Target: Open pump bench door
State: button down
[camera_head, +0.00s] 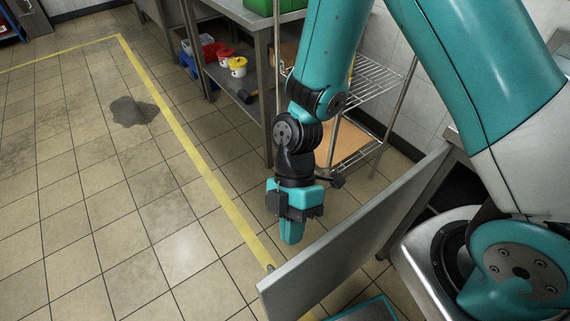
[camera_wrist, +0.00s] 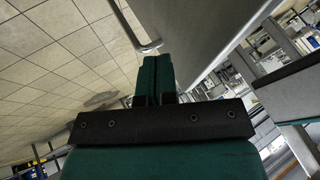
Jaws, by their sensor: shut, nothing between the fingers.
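The pump bench door (camera_head: 345,235) is a flat grey metal panel. In the head view it stands out from the bench at the right, swung open at an angle, its free end toward the lower left. My gripper (camera_head: 291,238) points down on the far side of the panel, close to its top edge. In the wrist view the gripper's fingers (camera_wrist: 160,72) are shut together with nothing between them. The door (camera_wrist: 195,30) fills the upper middle there, and its bar handle (camera_wrist: 148,46) shows just beyond the fingertips. I cannot tell whether the fingers touch the panel.
A steel table (camera_head: 235,92) with red and yellow tubs (camera_head: 237,66) on its lower shelf stands at the back. A wire rack (camera_head: 365,85) is behind my arm. A yellow line (camera_head: 185,140) and a dark stain (camera_head: 133,111) mark the tiles. Floor at left is clear.

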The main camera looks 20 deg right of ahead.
jog(key=p+v, duration=0.1)
jog(key=v, duration=1.4)
jog(key=shift+w+r, duration=0.15)
jog(key=shift+r, duration=0.1)
jog(key=shift+d, duration=0.1)
